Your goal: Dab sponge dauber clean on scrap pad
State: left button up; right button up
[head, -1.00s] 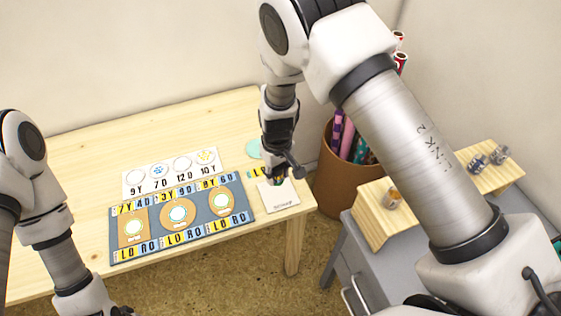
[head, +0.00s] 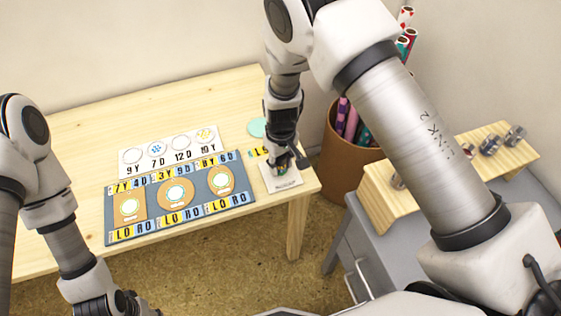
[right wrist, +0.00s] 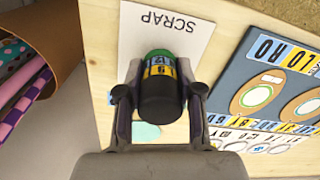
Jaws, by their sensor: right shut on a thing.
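My right gripper (right wrist: 160,95) is shut on a dauber (right wrist: 162,85) with a dark body, a yellow and blue label and a green end. The green end points toward the white scrap pad (right wrist: 185,45), marked "SCRAP". In the head view the right gripper (head: 284,160) is low over the scrap pad (head: 284,185) at the table's right corner, hiding part of it. I cannot tell if the dauber touches the pad. My left gripper (head: 128,303) is at the bottom left, partly cut off; its jaws are unclear.
A blue-grey mat (head: 153,207) with three round pads on tan bases lies left of the scrap pad. Behind it is a white card (head: 137,171) with several circles. A brown bin (head: 343,178) of rolls and a wooden rack (head: 385,208) stand right of the table.

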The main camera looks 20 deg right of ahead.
jog(key=shift+f+b, duration=0.3)
jog(key=shift+f, duration=0.35)
dwell(1.5)
jog(key=shift+p, duration=0.3)
jog(key=shift+r+p, duration=0.45)
jog(key=shift+p, duration=0.05)
jog(key=shift+r, duration=0.15)
notch_tip(320, 180, up, 5)
jog(key=p, duration=0.4)
jog(key=shift+p, duration=0.3)
jog(key=shift+f, duration=0.25)
jog(key=shift+f, duration=0.1)
